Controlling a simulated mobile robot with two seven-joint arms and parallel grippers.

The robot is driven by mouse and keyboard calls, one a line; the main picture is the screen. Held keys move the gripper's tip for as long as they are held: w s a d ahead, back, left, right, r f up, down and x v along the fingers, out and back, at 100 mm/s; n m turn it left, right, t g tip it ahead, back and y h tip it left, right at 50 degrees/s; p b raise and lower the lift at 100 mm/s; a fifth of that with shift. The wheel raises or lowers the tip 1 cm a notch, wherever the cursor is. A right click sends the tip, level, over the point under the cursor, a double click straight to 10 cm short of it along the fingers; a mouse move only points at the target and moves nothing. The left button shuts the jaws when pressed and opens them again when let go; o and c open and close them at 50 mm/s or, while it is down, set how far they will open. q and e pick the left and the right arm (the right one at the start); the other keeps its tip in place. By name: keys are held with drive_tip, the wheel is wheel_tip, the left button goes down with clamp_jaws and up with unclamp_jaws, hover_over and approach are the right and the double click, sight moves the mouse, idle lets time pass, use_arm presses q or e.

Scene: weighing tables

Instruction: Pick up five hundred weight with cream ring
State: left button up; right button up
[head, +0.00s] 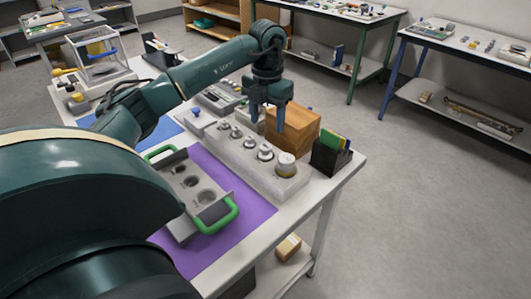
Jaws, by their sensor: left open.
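A long pale block (247,165) on the table holds a row of several metal weights, growing larger toward the front right. The largest weight (286,165) stands upright at the right end and shows a cream-tan band; its marking is too small to read. A smaller weight (265,152) stands beside it. My left gripper (267,121) is open and empty, pointing down above and behind the block, with its fingers apart. No contact with a weight is visible. My right gripper is not in view.
A grey tray (179,177) with round hollows and green handles lies on a purple mat (262,208) in front of the block. A wooden box (302,128) and a black holder (325,158) with coloured cards stand behind and right of the weights.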

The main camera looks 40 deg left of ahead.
sight(266, 146)
use_arm(q)
wheel_tip(266, 146, down, 3)
drive_tip(key=shift+s+f+p, duration=0.15)
drive_tip(key=shift+f+p, duration=0.1)
drive_tip(key=shift+f, duration=1.05)
drive_tip(key=shift+s+f+p, duration=0.1)
drive_tip(key=shift+f+p, duration=0.1)
drive_tip(key=shift+f, duration=1.1)
drive_tip(key=shift+c, duration=0.6)
clamp_jaws()
